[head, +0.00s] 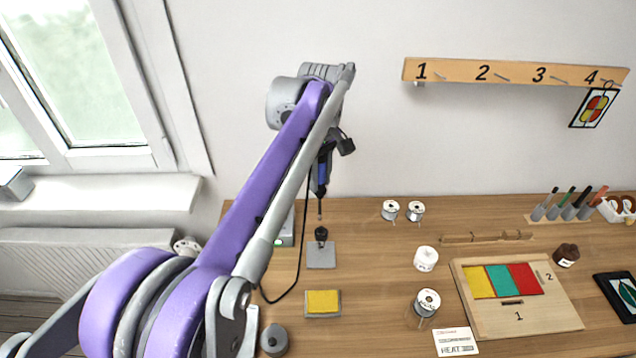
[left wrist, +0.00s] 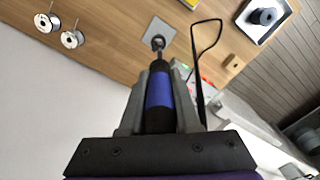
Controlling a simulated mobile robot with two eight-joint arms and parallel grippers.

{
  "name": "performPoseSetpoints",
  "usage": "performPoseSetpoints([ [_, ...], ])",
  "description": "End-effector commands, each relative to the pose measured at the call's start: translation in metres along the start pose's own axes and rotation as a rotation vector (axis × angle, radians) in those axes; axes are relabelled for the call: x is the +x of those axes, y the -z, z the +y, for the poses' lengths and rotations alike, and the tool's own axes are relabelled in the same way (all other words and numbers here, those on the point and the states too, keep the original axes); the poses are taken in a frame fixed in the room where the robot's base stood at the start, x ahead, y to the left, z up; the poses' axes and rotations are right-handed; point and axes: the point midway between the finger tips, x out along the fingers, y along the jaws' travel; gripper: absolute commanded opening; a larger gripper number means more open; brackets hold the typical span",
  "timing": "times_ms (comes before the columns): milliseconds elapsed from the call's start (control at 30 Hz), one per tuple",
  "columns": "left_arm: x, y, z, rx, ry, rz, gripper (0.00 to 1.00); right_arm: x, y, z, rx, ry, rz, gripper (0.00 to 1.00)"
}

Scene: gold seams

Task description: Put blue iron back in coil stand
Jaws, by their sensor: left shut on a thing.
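The blue iron (head: 321,175) hangs tip down in my left gripper (head: 327,155), above the coil stand. In the left wrist view the iron's blue and black handle (left wrist: 159,92) sits between the two fingers of the gripper (left wrist: 160,110), which is shut on it. The coil stand has a grey square base (head: 321,256) and a dark coil (head: 321,233) on top. In the head view the iron's thin tip is just above the coil, and I cannot tell whether it touches. The stand's base (left wrist: 159,30) also shows in the left wrist view. My right gripper is not in view.
A black cord (head: 299,270) loops from the iron past the station (head: 285,232). A yellow sponge tray (head: 322,303) lies in front of the stand. Solder spools (head: 390,209) stand to the right. A wooden board with coloured panels (head: 477,310) lies further right.

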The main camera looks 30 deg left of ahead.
Motion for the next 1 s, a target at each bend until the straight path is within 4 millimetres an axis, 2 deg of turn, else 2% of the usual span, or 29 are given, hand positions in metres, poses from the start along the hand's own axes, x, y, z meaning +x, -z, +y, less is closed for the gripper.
performPoseSetpoints([
  [267, 0.009, 0.001, 0.001, -0.009, 0.002, 0.005, 0.00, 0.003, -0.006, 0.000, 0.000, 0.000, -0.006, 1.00],
  [700, 0.042, 0.001, 0.001, -0.008, 0.002, 0.004, 0.00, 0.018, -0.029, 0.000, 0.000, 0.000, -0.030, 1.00],
  [1000, 0.043, 0.001, 0.002, -0.008, 0.000, 0.005, 0.00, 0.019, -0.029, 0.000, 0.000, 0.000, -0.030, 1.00],
])
